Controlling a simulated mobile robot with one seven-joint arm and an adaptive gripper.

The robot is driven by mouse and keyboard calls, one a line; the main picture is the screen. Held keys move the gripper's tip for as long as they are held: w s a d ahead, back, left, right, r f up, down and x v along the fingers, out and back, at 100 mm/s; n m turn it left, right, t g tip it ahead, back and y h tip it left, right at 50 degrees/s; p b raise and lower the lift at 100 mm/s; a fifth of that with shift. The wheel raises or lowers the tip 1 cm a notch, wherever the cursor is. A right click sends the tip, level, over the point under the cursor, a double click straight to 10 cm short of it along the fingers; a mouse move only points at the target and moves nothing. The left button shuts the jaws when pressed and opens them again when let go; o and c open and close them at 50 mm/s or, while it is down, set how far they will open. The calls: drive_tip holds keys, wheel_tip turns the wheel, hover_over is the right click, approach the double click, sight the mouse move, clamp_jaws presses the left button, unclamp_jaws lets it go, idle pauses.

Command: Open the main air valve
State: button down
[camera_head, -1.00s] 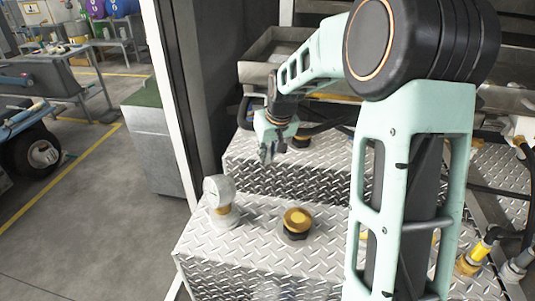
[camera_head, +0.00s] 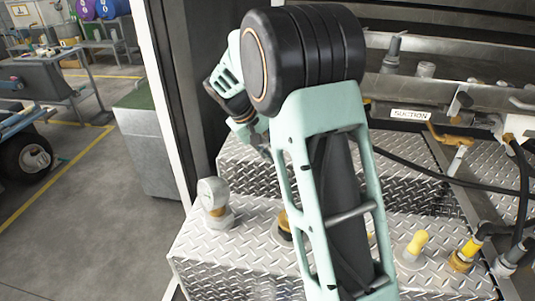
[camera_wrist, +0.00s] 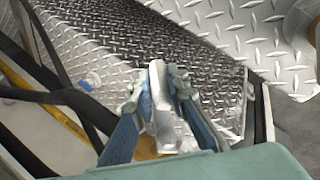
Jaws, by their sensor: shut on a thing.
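My gripper (camera_head: 262,152) is low over the diamond-plate steps, partly hidden behind my own arm in the head view. In the wrist view my gripper (camera_wrist: 165,82) has its two blue-green fingers closed on a pale, flat metal piece (camera_wrist: 162,115). This piece looks like the handle of the main air valve, but its lower end and the valve body are not clear. The piece stands between the fingers, close to the edge of a diamond-plate step. In the head view the held piece is too small and hidden to make out.
A SUCTION label (camera_head: 409,114) is behind. Dark hoses (camera_wrist: 60,97) lie left in the wrist view.

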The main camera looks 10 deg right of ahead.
drive_tip(key=h, duration=0.1)
drive_tip(key=d+r+g+h+p, duration=0.1)
drive_tip(key=h, duration=0.1)
drive_tip(key=r+n+h, duration=0.1)
drive_tip(key=h, duration=0.1)
drive_tip(key=shift+s+d+r+g, duration=0.1)
drive_tip(key=shift+s+d+g, duration=0.2)
drive_tip(key=shift+d, duration=0.05)
drive_tip(key=h, duration=0.1)
drive_tip(key=r+h, duration=0.1)
drive_tip(key=h, duration=0.1)
drive_tip(key=shift+s+d+r+n+g+p, duration=0.1)
drive_tip(key=shift+d+r+n+g+p, duration=0.2)
drive_tip(key=shift+g+p, duration=0.1)
drive_tip(key=shift+r+n+h, duration=0.3)
drive_tip(key=shift+r+h, duration=0.3)
drive_tip(key=shift+h, duration=0.6)
drive_tip(key=shift+d+r+g, duration=0.1)
drive_tip(key=shift+g, duration=0.3)
drive_tip(key=c, duration=1.9)
unclamp_jaws()
drive_tip(key=shift+s, duration=0.1)
